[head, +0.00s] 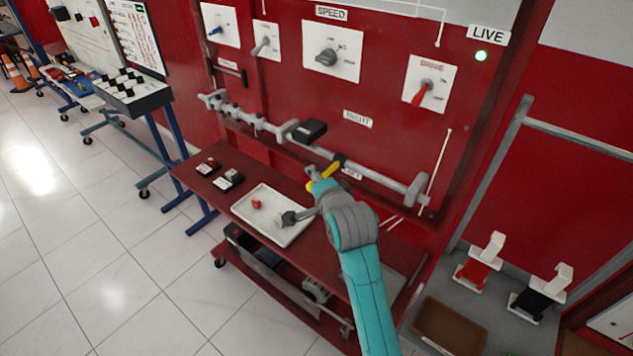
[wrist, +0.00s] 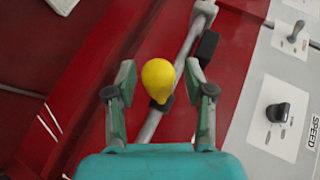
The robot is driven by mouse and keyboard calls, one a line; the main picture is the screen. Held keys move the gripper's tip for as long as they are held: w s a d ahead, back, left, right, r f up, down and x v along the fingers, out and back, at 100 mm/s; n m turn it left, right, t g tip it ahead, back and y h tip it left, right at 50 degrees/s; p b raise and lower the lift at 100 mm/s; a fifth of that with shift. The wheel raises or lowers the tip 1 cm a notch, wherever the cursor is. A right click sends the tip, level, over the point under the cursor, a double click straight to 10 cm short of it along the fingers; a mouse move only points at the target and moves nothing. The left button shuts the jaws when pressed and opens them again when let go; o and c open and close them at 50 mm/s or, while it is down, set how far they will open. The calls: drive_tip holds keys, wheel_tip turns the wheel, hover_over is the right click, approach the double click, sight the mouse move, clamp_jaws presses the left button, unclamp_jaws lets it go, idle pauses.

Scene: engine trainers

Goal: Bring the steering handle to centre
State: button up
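The yellow handle (head: 331,168), apparently the steering handle, is on the grey bar that runs along the front of the red trainer panel. In the wrist view, its rounded yellow end (wrist: 158,76) points at the camera, between my two fingers. My gripper (wrist: 160,86) is open, with a visible gap on each side of the yellow end. In the head view my gripper (head: 322,183) is at the handle and hides part of it. The handle's exact angle and its centre mark cannot be made out.
The grey bar (head: 377,178) carries a black block (head: 309,131). A red DRIVE lever (head: 420,93) and a black SPEED knob (head: 327,57) are above it. A lit green LIVE lamp (head: 481,56) is at upper right. A white tray (head: 272,228) lies on the red shelf below.

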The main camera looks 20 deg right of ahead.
drive_tip(key=v, duration=1.2)
idle(0.3)
drive_tip(key=s+d+f+n, duration=0.1)
drive_tip(key=s+f+n, duration=0.7)
drive_tip(key=s+f, duration=0.9)
drive_tip(key=s+r+n+t, duration=0.1)
drive_tip(key=s+n, duration=0.5)
drive_tip(key=s, duration=1.8)
drive_tip(key=shift+s+d+r+n, duration=0.2)
drive_tip(key=shift+d+r+n, duration=0.25)
drive_tip(key=shift+r, duration=0.1)
idle(0.7)
